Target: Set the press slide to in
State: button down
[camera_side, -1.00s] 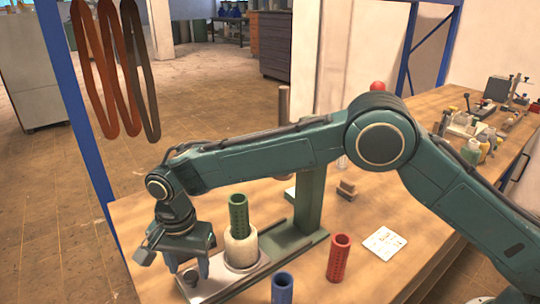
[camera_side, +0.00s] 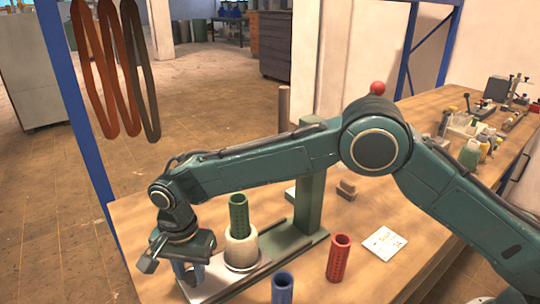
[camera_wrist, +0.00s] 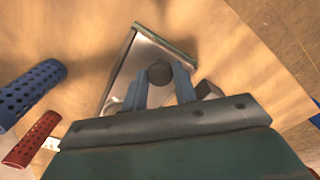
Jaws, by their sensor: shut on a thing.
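The press slide (camera_side: 205,290) is a pale metal plate on the bench, also in the wrist view (camera_wrist: 150,52). A white cylinder (camera_side: 241,250) stands on it with a green perforated tube (camera_side: 239,213) upright inside. Behind stands the green press column (camera_side: 311,195). My gripper (camera_side: 190,275) is low over the near-left end of the slide. In the wrist view my gripper (camera_wrist: 160,85) is shut on the slide's dark round knob (camera_wrist: 159,72), one finger on each side. The side view hides the knob behind the fingers.
A blue perforated tube (camera_side: 282,288) and a red one (camera_side: 339,257) stand right of the slide. A white card (camera_side: 384,243) lies further right. A small brown block (camera_side: 346,189) is behind them. Bottles and tools (camera_side: 480,140) crowd the far bench end.

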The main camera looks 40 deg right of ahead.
aim_at(234, 194)
jog(key=shift+w+d+r, duration=0.1)
jog(key=shift+d, duration=5.75)
jog(key=c, duration=1.1)
grip_release()
jog(key=shift+r, duration=0.1)
jog(key=shift+r, duration=0.55)
notch_tip(234, 194, up, 12)
jog(key=shift+f, duration=0.1)
jog(key=shift+r, duration=0.35)
